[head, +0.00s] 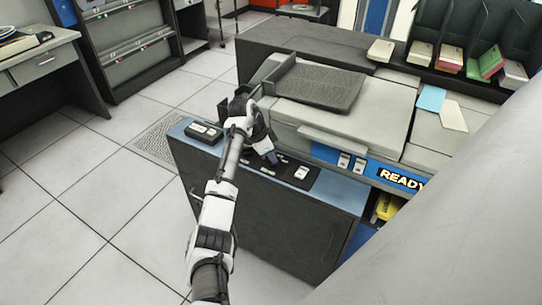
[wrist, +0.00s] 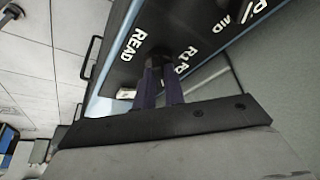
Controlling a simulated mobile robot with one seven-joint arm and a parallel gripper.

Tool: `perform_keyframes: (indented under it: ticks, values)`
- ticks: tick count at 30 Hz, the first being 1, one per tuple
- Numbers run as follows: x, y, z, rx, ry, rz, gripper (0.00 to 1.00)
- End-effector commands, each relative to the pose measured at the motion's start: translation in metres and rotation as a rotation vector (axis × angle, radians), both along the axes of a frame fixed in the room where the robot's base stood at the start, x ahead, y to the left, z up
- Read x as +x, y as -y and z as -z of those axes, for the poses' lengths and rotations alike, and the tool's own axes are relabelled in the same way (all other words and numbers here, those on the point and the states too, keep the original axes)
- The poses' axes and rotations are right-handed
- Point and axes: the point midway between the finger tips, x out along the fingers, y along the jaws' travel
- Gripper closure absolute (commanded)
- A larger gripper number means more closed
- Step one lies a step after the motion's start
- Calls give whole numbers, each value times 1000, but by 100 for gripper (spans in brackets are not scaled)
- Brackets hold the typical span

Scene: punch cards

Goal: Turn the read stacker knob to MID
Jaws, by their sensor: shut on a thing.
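The read stacker knob (wrist: 159,57) is dark and sits on a black panel (wrist: 125,70) beside the white word READ in the wrist view. My gripper (wrist: 160,82) has its two blue-purple fingers closed on the knob from either side. The fingers cover much of the knob, so which mark it points to cannot be told. White lettering next to the fingers is partly hidden, and a word that looks like MID lies at the upper right. In the head view my gripper (head: 271,157) reaches down to the blue-edged console top (head: 335,190), and the knob is hidden there.
The card machine (head: 345,115) with its dark ribbed tray (head: 325,88) stands just behind my gripper. A READY sign (head: 402,179) is on its front at right. A small black box (head: 203,132) sits on the console's left end. Open tiled floor (head: 80,200) lies at left.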

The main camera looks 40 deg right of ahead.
Motion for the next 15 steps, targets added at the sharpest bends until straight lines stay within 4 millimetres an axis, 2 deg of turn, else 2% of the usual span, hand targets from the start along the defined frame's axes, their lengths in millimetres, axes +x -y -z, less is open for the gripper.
perform_keyframes:
  ticks: [15]
  values:
    - [1, 1, -2, -2, 4, 45, 100]
